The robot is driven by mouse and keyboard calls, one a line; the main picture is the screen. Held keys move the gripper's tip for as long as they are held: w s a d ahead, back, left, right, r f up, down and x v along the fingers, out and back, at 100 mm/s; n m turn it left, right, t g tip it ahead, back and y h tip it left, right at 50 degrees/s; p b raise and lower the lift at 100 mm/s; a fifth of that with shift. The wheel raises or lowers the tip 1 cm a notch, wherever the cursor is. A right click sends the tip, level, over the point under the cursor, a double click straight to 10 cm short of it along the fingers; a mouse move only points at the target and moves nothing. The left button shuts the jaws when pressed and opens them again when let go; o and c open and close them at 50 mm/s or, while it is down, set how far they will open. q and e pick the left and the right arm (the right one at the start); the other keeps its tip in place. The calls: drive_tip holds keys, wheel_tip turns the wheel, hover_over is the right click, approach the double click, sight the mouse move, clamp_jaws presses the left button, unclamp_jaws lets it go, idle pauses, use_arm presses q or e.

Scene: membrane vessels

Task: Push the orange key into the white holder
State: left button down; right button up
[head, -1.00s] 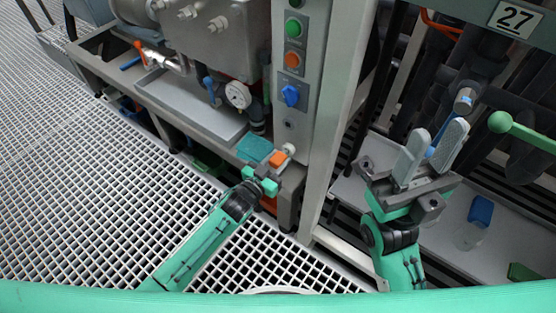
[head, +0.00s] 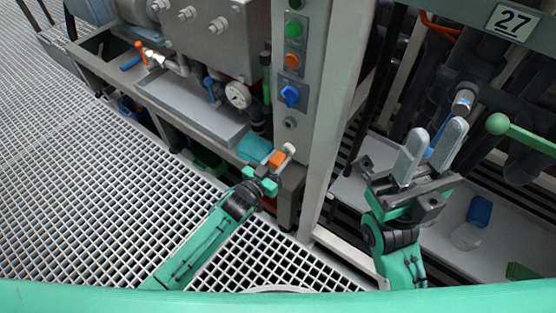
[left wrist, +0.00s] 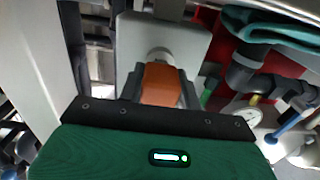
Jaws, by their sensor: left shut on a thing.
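My left gripper (head: 270,171) is shut on the orange key (head: 278,159), beside the base of the grey control post. In the left wrist view the key (left wrist: 158,84) sits between the two dark fingers and points away from the camera. A small whitish piece (head: 289,149) shows just beyond the key, in line with it. In the left wrist view it is a pale round part (left wrist: 160,56) in front of a grey plate; I cannot tell whether it is the white holder or the key's end. My right gripper (head: 430,150) is open, its two pale fingers apart.
A teal cloth (head: 254,149) hangs over the bench edge close to my left gripper. The grey control post (head: 315,110) carries buttons and a blue switch (head: 290,96). A pressure gauge (head: 238,95) is at its left.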

idle(0.5)
use_arm(q)
drive_tip(key=shift+w+d, duration=0.35)
drive_tip(key=shift+w, duration=0.1)
drive_tip(key=c, duration=0.9)
unclamp_jaws()
